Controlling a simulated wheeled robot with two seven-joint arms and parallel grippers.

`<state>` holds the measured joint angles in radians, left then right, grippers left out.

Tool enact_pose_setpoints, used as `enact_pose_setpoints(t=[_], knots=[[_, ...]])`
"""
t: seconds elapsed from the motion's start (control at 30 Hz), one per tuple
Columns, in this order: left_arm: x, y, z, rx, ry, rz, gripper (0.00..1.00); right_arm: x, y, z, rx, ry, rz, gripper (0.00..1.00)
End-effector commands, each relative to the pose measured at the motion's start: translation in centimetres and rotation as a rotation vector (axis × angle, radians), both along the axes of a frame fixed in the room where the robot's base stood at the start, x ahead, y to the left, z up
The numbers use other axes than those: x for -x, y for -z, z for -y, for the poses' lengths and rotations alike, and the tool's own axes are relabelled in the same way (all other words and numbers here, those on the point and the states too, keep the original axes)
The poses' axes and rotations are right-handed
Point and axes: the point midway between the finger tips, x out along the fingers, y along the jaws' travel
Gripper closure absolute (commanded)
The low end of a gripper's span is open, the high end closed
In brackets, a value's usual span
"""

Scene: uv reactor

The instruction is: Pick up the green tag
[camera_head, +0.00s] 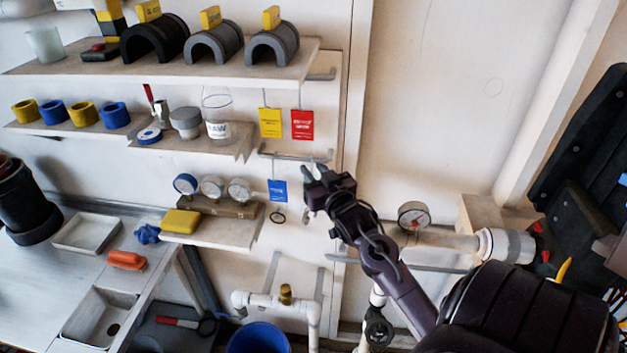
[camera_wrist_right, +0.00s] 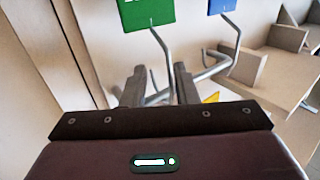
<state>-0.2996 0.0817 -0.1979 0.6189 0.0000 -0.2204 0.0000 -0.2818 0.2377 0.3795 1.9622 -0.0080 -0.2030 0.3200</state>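The green tag (camera_wrist_right: 144,14) hangs at the top of the right wrist view, its upper part cut off by the frame edge. A bent metal hook comes down below it. I cannot make out the green tag in the head view, where my right gripper and wrist cover part of the wall. My right gripper (camera_head: 311,184) is raised by the wall, right of the blue tag (camera_head: 278,191). In the wrist view, the fingers of my right gripper (camera_wrist_right: 160,85) are apart, with the hook's wire seen between them and the tag above the fingertips. My left gripper is out of view.
A yellow tag (camera_head: 270,123) and a red tag (camera_head: 302,125) hang above. A shelf with gauges (camera_head: 212,187) and a yellow block (camera_head: 181,221) is to the left. A pipe with a gauge (camera_head: 414,216) is right of my wrist. The upper right wall is bare.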

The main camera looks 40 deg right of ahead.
Motion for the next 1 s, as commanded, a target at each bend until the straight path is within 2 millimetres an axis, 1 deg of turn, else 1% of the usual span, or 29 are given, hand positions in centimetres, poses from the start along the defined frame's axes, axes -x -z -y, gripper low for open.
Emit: enact_pose_setpoints(t=[0.17,0.37,0.83,1.0], knots=[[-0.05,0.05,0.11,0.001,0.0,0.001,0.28,0.02,0.08,-0.01,0.001,0.0,-0.001,0.73],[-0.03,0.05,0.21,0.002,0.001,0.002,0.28,0.03,0.08,-0.01,0.001,0.0,-0.001,0.99],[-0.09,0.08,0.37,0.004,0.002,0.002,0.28,0.04,0.02,-0.01,0.001,0.0,0.0,1.0],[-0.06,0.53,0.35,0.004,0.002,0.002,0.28,0.0,-0.7,0.01,0.001,0.0,0.001,1.0]])
